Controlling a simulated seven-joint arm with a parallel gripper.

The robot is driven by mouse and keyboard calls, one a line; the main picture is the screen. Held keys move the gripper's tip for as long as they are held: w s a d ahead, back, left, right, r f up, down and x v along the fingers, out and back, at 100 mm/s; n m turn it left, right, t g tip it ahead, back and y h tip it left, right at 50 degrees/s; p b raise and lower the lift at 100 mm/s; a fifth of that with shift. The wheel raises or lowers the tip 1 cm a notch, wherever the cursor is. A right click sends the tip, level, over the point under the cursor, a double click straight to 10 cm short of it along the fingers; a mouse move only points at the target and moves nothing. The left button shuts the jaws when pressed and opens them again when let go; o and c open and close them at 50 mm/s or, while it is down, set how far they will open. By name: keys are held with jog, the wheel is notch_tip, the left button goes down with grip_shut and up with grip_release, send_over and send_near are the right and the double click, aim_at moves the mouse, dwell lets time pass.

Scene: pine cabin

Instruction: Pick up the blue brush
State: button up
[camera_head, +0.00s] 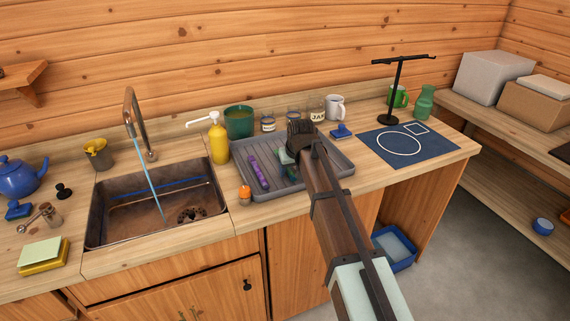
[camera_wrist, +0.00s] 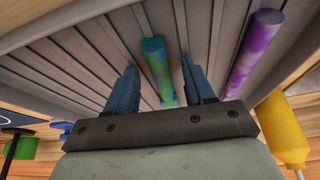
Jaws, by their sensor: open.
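My gripper (camera_wrist: 160,85) is open, pointing down over the grey ribbed drying tray (camera_head: 330,181). In the wrist view, a mottled blue-green rod (camera_wrist: 158,70) lies between its two blue fingers, with gaps on both sides. I cannot tell whether this rod is the blue brush. In the head view, my arm and gripper (camera_head: 293,150) hide much of the tray's middle. A small blue item (camera_head: 341,132) sits on the counter right of the tray, and another blue item (camera_head: 18,210) lies at far left; both could be brushes.
A purple rod (camera_head: 258,172) lies on the tray left of my gripper. A yellow pump bottle (camera_head: 219,143), green tumbler (camera_head: 239,122), jars and white mug (camera_head: 335,107) line the back. The sink (camera_head: 155,215) is left; a blue mat (camera_head: 410,145) and black stand (camera_head: 393,90) are right.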

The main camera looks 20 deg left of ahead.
jog(key=shift+c, duration=0.4)
grip_shut()
notch_tip(320, 180, up, 10)
dwell(0.8)
